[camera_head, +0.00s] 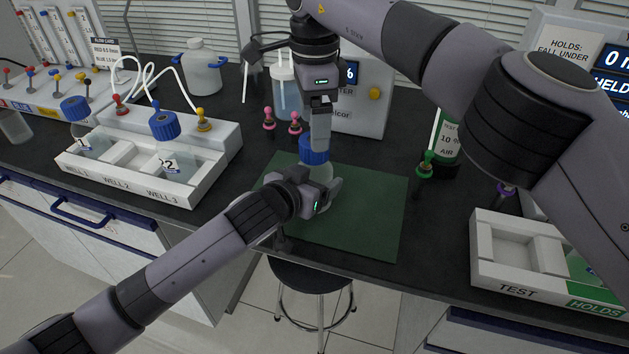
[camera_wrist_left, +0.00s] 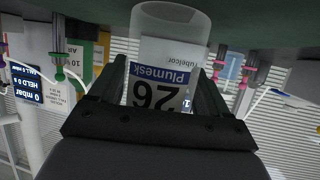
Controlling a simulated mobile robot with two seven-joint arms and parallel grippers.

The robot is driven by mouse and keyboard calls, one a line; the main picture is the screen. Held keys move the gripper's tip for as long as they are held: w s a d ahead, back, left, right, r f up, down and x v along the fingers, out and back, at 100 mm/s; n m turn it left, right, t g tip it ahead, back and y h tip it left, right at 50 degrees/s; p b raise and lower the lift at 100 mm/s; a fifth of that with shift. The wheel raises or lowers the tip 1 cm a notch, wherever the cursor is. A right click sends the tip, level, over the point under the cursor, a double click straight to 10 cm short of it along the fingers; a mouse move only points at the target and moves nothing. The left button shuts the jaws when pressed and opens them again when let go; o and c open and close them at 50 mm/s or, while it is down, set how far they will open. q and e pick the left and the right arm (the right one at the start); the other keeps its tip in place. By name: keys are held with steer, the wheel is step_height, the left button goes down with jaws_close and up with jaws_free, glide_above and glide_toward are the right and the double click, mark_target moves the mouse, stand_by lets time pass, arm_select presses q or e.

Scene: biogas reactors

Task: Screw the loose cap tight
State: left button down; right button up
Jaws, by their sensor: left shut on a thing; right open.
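A clear bottle (camera_head: 321,173) with a blue cap (camera_head: 314,150) stands on the green mat (camera_head: 372,215). My left gripper (camera_head: 328,196) is shut on the bottle's body from the front left. In the left wrist view the bottle (camera_wrist_left: 170,60) shows upside down between the fingers, with a label reading "Plumesk" and "26". My right gripper (camera_head: 320,140) points down from above, open, with its fingertips at the blue cap. The fingers partly hide the cap, and I cannot tell whether they touch it or how it sits on the neck.
At left a white tray (camera_head: 120,190) with marked wells holds blue-capped bottles. At right stands a white tray (camera_head: 510,279) marked TEST and HOLDS. A green-labelled cylinder (camera_head: 447,140) and a meter (camera_head: 362,105) stand behind the mat. The mat's right part is clear.

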steer(key=shift+c, duration=0.6)
steer(key=shift+r+n, duration=1.6)
steer(key=shift+r, duration=0.1)
steer(key=shift+f, duration=0.1)
glide_above(314, 177)
steer(key=w, duration=0.3)
steer(key=shift+f, duration=3.9)
steer(key=c, duration=1.1)
steer(key=shift+o, duration=0.2)
steer(key=shift+m, duration=1.6)
